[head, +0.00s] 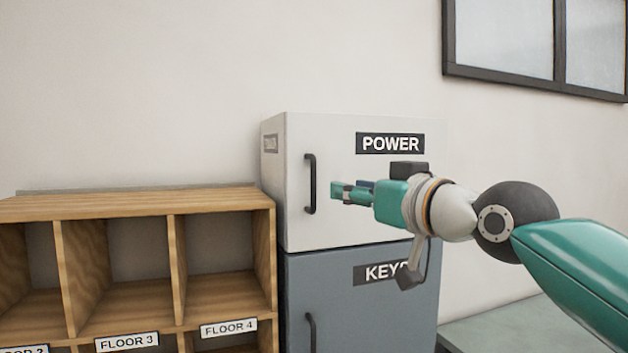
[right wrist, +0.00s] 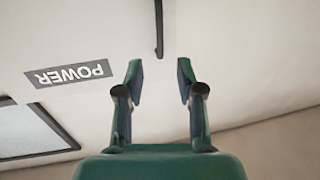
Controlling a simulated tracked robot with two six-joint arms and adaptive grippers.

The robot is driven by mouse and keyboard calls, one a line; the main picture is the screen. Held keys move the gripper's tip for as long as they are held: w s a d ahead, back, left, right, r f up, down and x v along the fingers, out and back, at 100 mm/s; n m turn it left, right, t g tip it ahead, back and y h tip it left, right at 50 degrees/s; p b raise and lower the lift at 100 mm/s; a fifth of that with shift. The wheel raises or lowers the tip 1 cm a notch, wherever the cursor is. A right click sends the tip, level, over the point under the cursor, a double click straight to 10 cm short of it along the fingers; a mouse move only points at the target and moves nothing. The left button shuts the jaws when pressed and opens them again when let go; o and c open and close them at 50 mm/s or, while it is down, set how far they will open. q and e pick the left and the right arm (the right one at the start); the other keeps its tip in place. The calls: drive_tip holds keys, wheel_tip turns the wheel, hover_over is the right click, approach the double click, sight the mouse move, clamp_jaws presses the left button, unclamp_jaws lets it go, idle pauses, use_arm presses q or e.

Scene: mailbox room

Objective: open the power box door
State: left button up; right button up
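The white power box (head: 322,222) has a "POWER" label and a shut door with a dark vertical handle (head: 310,184) near its left edge. My right gripper (head: 337,191) is in front of the door, a little to the right of the handle in the head view. In the right wrist view my right gripper (right wrist: 160,72) has its fingers apart, with nothing between them. The handle (right wrist: 159,28) shows there just beyond the fingertips, roughly in line with the gap. The "POWER" label (right wrist: 68,74) appears upside down. My left gripper is not in view.
A grey "KEYS" box (head: 340,290) with its own dark handle (head: 311,333) sits directly below. A wooden pigeonhole shelf (head: 150,202) stands to the left. A grey-green surface (head: 510,325) is at lower right, and a dark-framed window (head: 548,75) is above.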

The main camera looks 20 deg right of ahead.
sight(315, 184)
drive_tip(key=p+x, duration=0.4)
drive_tip(key=x, duration=0.8)
drive_tip(key=shift+w+f, duration=0.1)
drive_tip(key=shift+w, duration=0.05)
clamp_jaws()
